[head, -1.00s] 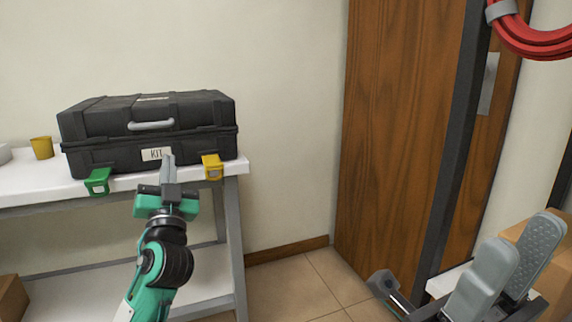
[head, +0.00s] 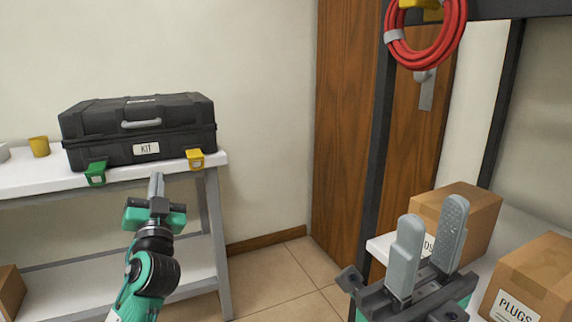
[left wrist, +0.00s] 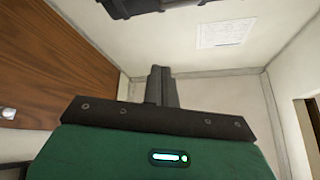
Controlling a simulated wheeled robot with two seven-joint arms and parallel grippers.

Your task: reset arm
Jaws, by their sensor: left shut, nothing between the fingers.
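My left gripper (head: 157,178) is shut and empty, pointing up in front of the white table's right end, below the black case. In the left wrist view its fingers (left wrist: 161,72) lie together, with a wall and ceiling beyond. My right gripper (head: 432,212) stands at the lower right with its two grey fingers apart and nothing visible between them. It is in front of a cardboard box (head: 478,215).
A black case (head: 185,140) labelled KIT lies on the white table (head: 30,185), with a green clip (head: 96,172), a yellow clip (head: 195,160) and a yellow cup (head: 39,146). A PLUGS box (head: 545,275) and coiled red cable (head: 455,45) are at right. Floor (head: 285,275) between is clear.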

